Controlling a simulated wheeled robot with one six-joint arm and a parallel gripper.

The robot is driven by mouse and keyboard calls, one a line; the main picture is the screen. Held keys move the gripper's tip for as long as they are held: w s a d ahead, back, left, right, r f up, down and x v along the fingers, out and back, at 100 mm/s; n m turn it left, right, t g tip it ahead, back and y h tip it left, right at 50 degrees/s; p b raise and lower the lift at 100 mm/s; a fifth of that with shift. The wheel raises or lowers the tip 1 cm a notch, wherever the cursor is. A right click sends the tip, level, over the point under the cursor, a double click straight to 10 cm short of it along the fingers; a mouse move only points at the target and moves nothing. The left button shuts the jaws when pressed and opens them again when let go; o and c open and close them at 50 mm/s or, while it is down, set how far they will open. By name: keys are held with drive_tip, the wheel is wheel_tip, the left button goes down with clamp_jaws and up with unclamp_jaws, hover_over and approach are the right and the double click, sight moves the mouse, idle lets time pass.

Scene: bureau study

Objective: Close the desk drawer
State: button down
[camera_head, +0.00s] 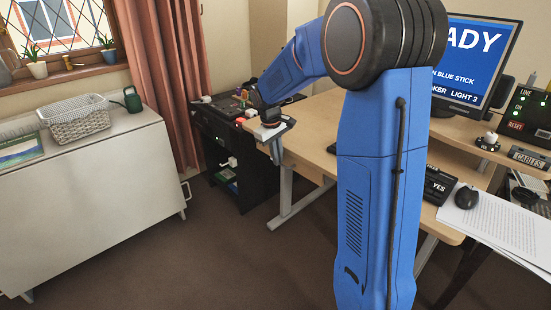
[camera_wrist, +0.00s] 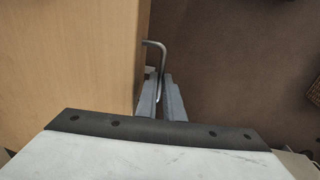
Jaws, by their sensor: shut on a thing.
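The wooden desk (camera_head: 312,124) stands right of centre in the head view, and its light wood (camera_wrist: 70,60) fills the left of the wrist view. A bent grey metal handle (camera_wrist: 158,47) sticks out past the wood's edge. My gripper (camera_wrist: 161,84) is shut on this handle, with its two grey fingers on either side of the bar. In the head view my gripper (camera_head: 277,150) is at the desk's left end. The drawer front is not clearly visible, so I cannot tell how far open the drawer is.
A dark cabinet (camera_head: 252,175) stands behind the desk's left end. A white sideboard (camera_head: 90,200) with a basket (camera_head: 78,122) is at the left. Brown floor (camera_head: 210,255) between them is clear. A monitor (camera_head: 480,60), mouse (camera_head: 467,197) and papers (camera_head: 490,218) are on the desk's right.

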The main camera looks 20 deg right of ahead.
drive_tip(key=c, duration=1.9)
unclamp_jaws()
drive_tip(key=shift+d, duration=0.25)
drive_tip(key=s+a+r, duration=0.1)
drive_tip(key=a+r, duration=0.2)
drive_tip(key=r, duration=0.6)
drive_tip(key=s+a+r, duration=0.1)
drive_tip(key=a+r, duration=0.2)
drive_tip(key=r, duration=0.6)
drive_tip(key=s+a+f+n+t+h, duration=0.1)
drive_tip(key=s+a+f+n+h, duration=0.2)
drive_tip(key=a+n, duration=0.6)
drive_tip(key=s+a+f+n+t+h, duration=0.1)
drive_tip(key=s+a+f+n+h, duration=0.2)
drive_tip(key=s+a+f+n, duration=0.3)
drive_tip(key=shift+a+f+n+h, duration=0.25)
drive_tip(key=shift+a+n, duration=1.25)
drive_tip(key=shift+a, duration=1.55)
